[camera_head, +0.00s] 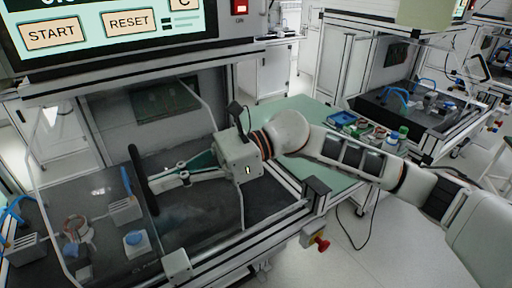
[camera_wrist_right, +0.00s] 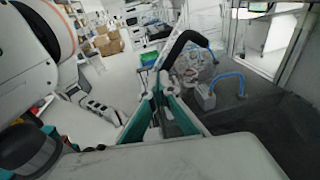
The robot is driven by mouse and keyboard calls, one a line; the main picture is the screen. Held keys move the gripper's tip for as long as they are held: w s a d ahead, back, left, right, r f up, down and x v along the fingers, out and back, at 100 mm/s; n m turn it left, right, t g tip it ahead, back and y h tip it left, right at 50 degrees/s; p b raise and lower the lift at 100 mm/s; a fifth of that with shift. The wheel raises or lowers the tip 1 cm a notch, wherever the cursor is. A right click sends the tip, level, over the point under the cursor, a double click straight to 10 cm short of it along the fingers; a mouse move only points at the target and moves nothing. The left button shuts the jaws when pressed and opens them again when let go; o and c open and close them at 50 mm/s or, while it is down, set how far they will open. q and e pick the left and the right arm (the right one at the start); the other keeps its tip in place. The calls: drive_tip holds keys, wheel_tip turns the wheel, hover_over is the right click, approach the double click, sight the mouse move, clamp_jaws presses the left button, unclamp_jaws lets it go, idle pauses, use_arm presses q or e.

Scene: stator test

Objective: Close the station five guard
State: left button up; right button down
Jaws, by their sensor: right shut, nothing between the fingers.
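The guard (camera_head: 100,190) is a clear panel at the left of the station in the head view, with a black bar handle (camera_head: 141,178) along its right edge. It stands over the left part of the station, and the right part of the bay is uncovered. My right gripper (camera_head: 160,182) reaches in from the right with its fingers shut and empty. Its tips are right beside the handle; I cannot tell if they touch. In the right wrist view the curved black handle (camera_wrist_right: 183,42) stands just past the fingertips (camera_wrist_right: 160,88). My left gripper is not in view.
Behind the clear panel are a copper-coloured ring part (camera_head: 77,228), grey blocks and a blue-topped part (camera_head: 134,240). A screen (camera_head: 95,32) hangs above. A green table (camera_head: 297,108) with small parts lies behind my right arm. A red knob (camera_head: 321,244) sticks out at the front.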

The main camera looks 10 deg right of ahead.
drive_tip(key=x, duration=0.5)
drive_tip(key=s+r+p+x, duration=0.1)
drive_tip(key=x, duration=0.4)
drive_tip(key=s+r+p+x, duration=0.1)
drive_tip(key=x, duration=0.4)
drive_tip(key=shift+s, duration=0.2)
drive_tip(key=shift+s+a, duration=0.2)
drive_tip(key=shift+a, duration=0.3)
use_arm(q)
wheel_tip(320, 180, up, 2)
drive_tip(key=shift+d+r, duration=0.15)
